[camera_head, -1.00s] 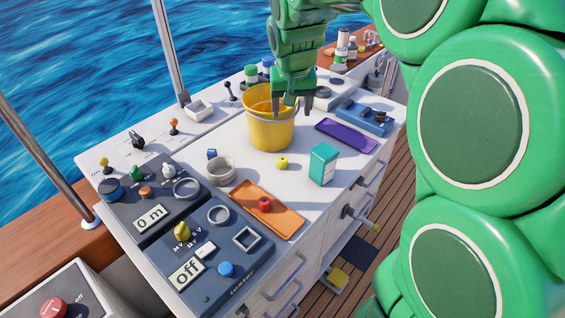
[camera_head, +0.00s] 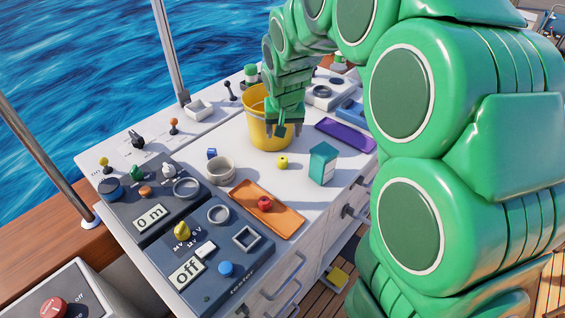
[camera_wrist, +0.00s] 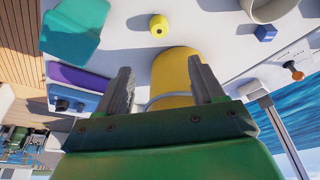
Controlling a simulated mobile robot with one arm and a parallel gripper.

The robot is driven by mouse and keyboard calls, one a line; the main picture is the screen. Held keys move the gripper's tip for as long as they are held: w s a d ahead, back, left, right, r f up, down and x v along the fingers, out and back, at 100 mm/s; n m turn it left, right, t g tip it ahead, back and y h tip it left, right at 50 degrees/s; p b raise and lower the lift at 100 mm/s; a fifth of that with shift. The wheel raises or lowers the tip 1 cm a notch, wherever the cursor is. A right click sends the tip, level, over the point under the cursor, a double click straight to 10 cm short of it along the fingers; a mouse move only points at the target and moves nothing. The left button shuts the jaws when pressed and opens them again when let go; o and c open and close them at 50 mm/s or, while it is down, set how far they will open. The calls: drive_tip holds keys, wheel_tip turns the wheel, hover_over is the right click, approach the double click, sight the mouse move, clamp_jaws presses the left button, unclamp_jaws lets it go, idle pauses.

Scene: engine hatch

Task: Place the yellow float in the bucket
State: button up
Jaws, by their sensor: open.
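The yellow float (camera_head: 282,162) is a small yellow piece lying on the white worktop, just in front of the bucket. It also shows in the wrist view (camera_wrist: 158,25), beyond my fingertips. The yellow bucket (camera_head: 262,126) stands upright on the worktop, and its right part is hidden behind my gripper. In the wrist view the bucket (camera_wrist: 172,75) shows between my fingers. My gripper (camera_head: 284,130) is open and empty, pointing down in front of the bucket's right side, a little behind and above the float.
A teal box (camera_head: 322,165) stands right of the float. An orange tray (camera_head: 280,218) with a red piece (camera_head: 264,203) lies in front. A purple tray (camera_head: 345,134) lies at the right.

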approach(283, 159)
drive_tip(key=f, duration=0.1)
drive_tip(key=shift+x, duration=4.2)
drive_tip(key=shift+w+a, duration=0.1)
drive_tip(key=shift+w, duration=0.05)
drive_tip(key=shift+c, duration=0.5)
drive_tip(key=c, duration=1.1)
drive_tip(key=shift+r, duration=0.55)
wheel_tip(283, 159, up, 2)
drive_tip(key=shift+w+r, duration=0.1)
drive_tip(key=shift+r, duration=0.15)
drive_tip(key=shift+s+d+r, duration=0.35)
drive_tip(key=shift+s+r, duration=1.25)
drive_tip(key=shift+s, duration=0.75)
drive_tip(key=shift+s+d+r, duration=0.35)
drive_tip(key=shift+s+r, duration=1.2)
drive_tip(key=shift+s, duration=0.8)
drive_tip(key=shift+s+d+r, duration=0.35)
drive_tip(key=shift+s+r, duration=1.25)
drive_tip(key=shift+s, duration=0.7)
